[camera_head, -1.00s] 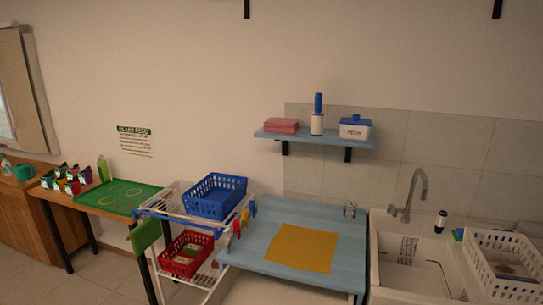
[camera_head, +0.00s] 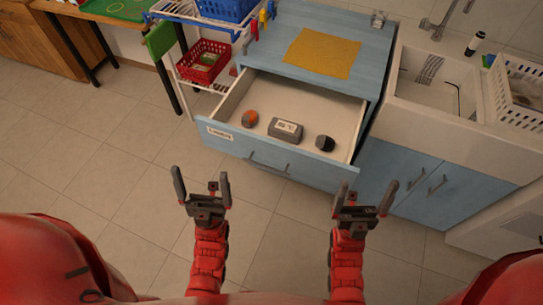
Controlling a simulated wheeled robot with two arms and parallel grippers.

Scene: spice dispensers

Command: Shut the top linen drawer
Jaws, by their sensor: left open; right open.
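The top linen drawer (camera_head: 222,140) is pulled out of the blue cabinet, with a white label at the left of its blue front and a dark handle (camera_head: 268,165) at the middle. Inside lie an orange and dark round item (camera_head: 249,119), a grey labelled box (camera_head: 285,131) and a dark item (camera_head: 325,143). My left gripper (camera_head: 202,186) is open and empty, in front of the drawer's left part. My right gripper (camera_head: 365,200) is open and empty, in front of the drawer's right end. Neither appears to touch the drawer.
The blue cabinet top (camera_head: 365,48) carries a yellow cloth (camera_head: 322,52). A white rack with a red basket (camera_head: 203,61) and a blue basket (camera_head: 228,8) stands at the left. A sink (camera_head: 440,80) with blue doors below is at the right. The tiled floor (camera_head: 110,170) is clear at the left.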

